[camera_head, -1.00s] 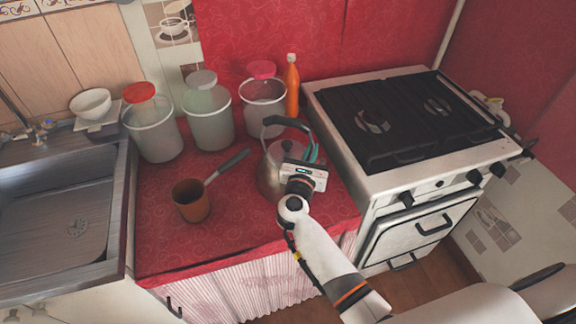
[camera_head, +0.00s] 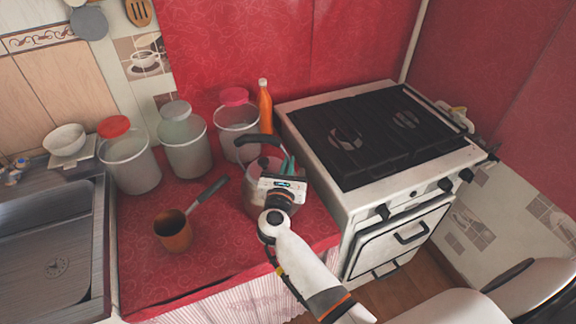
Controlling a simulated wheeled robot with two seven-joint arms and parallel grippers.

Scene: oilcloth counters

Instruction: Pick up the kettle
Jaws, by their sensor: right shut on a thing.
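The kettle (camera_head: 251,188) is a metal pot with a dark arched handle, on the red oilcloth counter (camera_head: 215,264) left of the stove. My right gripper (camera_head: 287,168) is at the kettle's right side, with its teal fingers by the handle. It is shut on the kettle, though the gripper body hides the contact and much of the kettle. I cannot tell whether the kettle's base is clear of the cloth. My left gripper is not in view.
A brown pot (camera_head: 174,232) with a grey handle stands left of the kettle. Several lidded jars, including a pink-lidded one (camera_head: 236,122), and an orange bottle (camera_head: 265,108) stand behind. The stove (camera_head: 330,179) is close on the right, the sink (camera_head: 55,240) at left.

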